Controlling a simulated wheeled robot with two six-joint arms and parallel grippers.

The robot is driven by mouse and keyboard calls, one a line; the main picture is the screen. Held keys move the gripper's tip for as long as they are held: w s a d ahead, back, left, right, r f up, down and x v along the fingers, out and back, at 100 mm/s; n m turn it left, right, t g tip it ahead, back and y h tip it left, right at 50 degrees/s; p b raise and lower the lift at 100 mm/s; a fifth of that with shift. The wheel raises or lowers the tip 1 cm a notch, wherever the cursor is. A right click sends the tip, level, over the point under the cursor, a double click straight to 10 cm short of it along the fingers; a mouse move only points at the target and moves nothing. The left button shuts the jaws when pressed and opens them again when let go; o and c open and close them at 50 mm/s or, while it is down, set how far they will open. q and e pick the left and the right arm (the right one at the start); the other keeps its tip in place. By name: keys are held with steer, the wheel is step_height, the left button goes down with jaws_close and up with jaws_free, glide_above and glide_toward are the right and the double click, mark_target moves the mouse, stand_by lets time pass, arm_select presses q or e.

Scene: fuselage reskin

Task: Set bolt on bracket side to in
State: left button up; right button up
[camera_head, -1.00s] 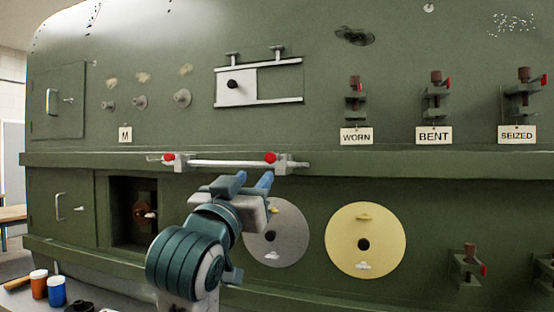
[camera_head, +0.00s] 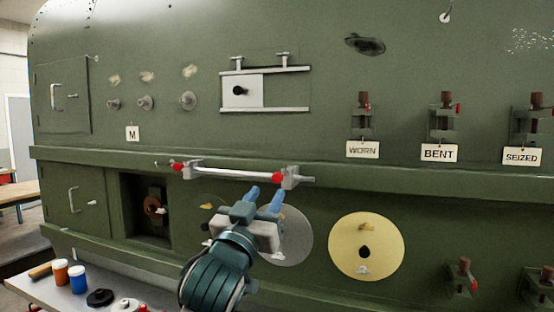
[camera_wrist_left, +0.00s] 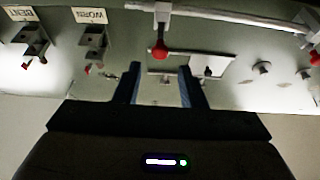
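A white rail (camera_head: 235,173) runs along the green ledge between two grey end brackets, each with a red knob. The right end bracket (camera_head: 291,177) has its red knob (camera_head: 277,177) on its left side; the left end bracket (camera_head: 190,171) has a red knob (camera_head: 178,167) too. I cannot tell which part is the named bolt. My left gripper (camera_head: 265,198) is open and empty, just below the rail's right end. In the left wrist view, its fingers (camera_wrist_left: 160,85) stand apart, with the right end's red knob (camera_wrist_left: 159,48) beyond them. My right gripper is out of view.
Red-marked brackets hang above the WORN (camera_head: 363,149), BENT (camera_head: 439,152) and SEIZED (camera_head: 523,156) labels. A yellow disc (camera_head: 366,232) and a grey disc (camera_head: 292,237) are below the ledge. An open recess (camera_head: 130,210) is at left. Jars stand on the bench (camera_head: 70,292).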

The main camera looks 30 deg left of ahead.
mark_target(276, 178)
arm_select(q)
steer(key=p+x, duration=0.2)
steer(key=x, duration=0.5)
steer(key=shift+w+a+r, duration=0.1)
steer(key=shift+w+r, duration=0.05)
steer(key=shift+w, duration=0.05)
